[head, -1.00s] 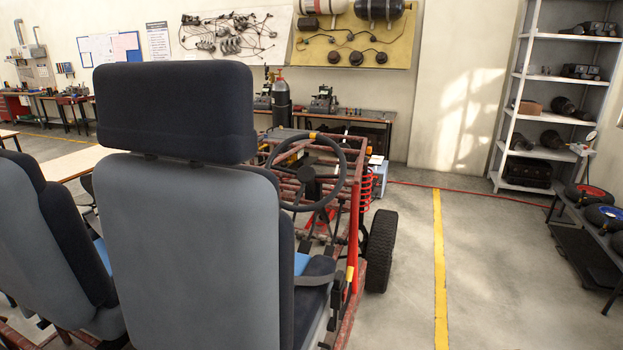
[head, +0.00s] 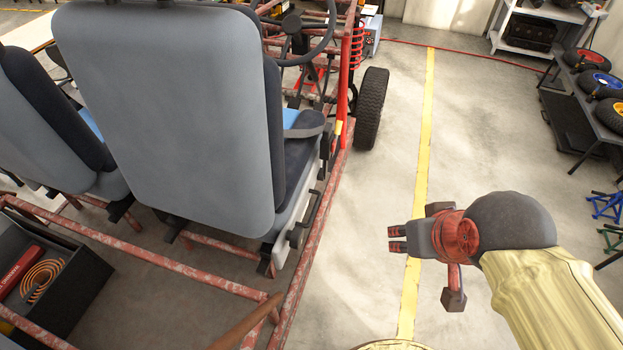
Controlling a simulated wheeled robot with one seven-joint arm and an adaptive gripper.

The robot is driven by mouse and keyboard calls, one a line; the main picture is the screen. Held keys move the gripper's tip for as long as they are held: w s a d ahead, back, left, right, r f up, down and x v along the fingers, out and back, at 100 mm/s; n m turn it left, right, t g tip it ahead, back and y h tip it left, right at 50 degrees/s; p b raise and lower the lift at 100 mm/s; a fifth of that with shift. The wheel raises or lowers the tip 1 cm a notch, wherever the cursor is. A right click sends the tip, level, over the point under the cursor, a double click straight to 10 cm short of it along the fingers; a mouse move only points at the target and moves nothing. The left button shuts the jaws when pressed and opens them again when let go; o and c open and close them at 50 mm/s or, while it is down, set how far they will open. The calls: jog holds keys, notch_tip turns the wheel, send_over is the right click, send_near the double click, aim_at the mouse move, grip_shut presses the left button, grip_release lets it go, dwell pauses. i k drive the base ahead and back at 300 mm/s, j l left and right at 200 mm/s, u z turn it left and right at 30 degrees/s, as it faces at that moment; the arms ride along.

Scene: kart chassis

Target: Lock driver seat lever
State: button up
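The driver seat (head: 165,110) is grey and dark blue, seen from behind on the red kart frame. On its right side, low down, are dark metal parts by the seat rail (head: 313,205). I cannot tell clearly which of them is the lever or how it is set. My gripper (head: 392,239) is to the right of the seat, over the floor by the yellow line. Its two dark fingers point left toward the seat side, with a narrow gap between them and nothing held. It is clear of the kart.
The red chassis tube (head: 320,225) runs along the seat's right side. A black wheel (head: 371,108) stands ahead of it. A second seat (head: 40,125) is at left, and a dark box (head: 85,285) lies lower left. The floor right of the kart is open.

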aim_at(337, 130)
jog(key=i+j+u, duration=0.1)
jog(key=i+u, duration=0.25)
jog(key=u, duration=0.15)
jog(key=i+u, duration=0.35)
jog(key=u, duration=0.15)
